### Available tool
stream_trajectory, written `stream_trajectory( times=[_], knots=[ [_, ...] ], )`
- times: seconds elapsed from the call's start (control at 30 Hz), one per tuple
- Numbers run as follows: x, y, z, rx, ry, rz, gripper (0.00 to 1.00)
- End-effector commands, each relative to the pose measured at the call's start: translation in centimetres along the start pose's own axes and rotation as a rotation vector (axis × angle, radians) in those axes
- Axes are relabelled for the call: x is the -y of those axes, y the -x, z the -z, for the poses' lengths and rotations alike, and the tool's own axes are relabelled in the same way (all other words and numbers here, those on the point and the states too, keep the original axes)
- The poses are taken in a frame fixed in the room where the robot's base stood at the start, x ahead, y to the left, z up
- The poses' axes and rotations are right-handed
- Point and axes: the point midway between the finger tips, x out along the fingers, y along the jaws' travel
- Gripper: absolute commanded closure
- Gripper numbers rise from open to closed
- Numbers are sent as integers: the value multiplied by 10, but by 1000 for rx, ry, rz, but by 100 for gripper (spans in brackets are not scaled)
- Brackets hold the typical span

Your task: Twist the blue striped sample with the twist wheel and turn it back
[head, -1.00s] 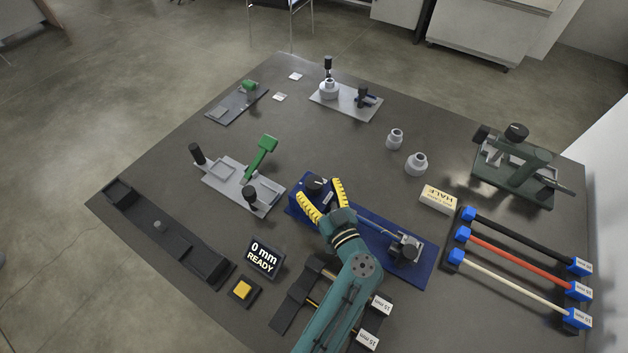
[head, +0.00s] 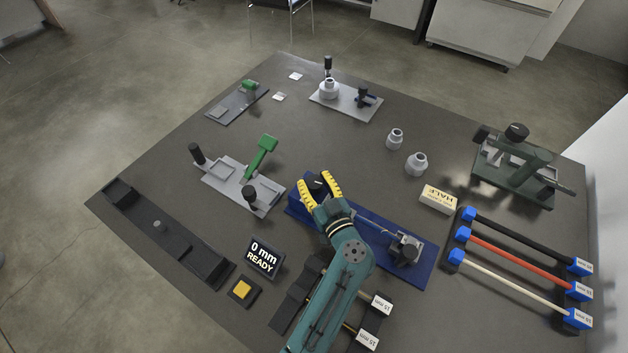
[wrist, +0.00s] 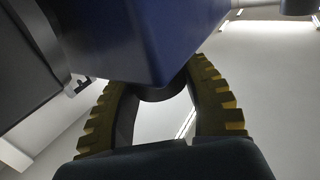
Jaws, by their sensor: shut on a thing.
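The blue twist fixture (head: 420,272) lies on the table, with the black twist wheel (head: 318,186) at its left end and a grey clamp (head: 405,249) at its right end. A thin sample (head: 374,221) runs between them; my arm partly hides it, and its stripe is too small to make out. My gripper (head: 319,186) has its yellow fingers on either side of the wheel and is shut on it. In the wrist view the dark wheel (wrist: 160,92) sits between the fingertips, below the fixture's blue block (wrist: 150,40).
A display (head: 264,257) reads "0 mm READY", with a yellow button (head: 242,289) near it. A HALF block (head: 438,198) and a rack of cables (head: 515,283) lie to the right. A plate with a green lever (head: 262,155) stands to the left.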

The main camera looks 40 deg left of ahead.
Motion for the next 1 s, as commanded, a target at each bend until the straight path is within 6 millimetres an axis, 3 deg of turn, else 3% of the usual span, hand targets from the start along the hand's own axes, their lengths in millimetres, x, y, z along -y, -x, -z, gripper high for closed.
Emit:
stream_trajectory(
  times=[0.27,1.0],
  knots=[
    [2,0,0,1,0,-94,89],
    [3,-2,7,4,2,-630,89]
  ],
)
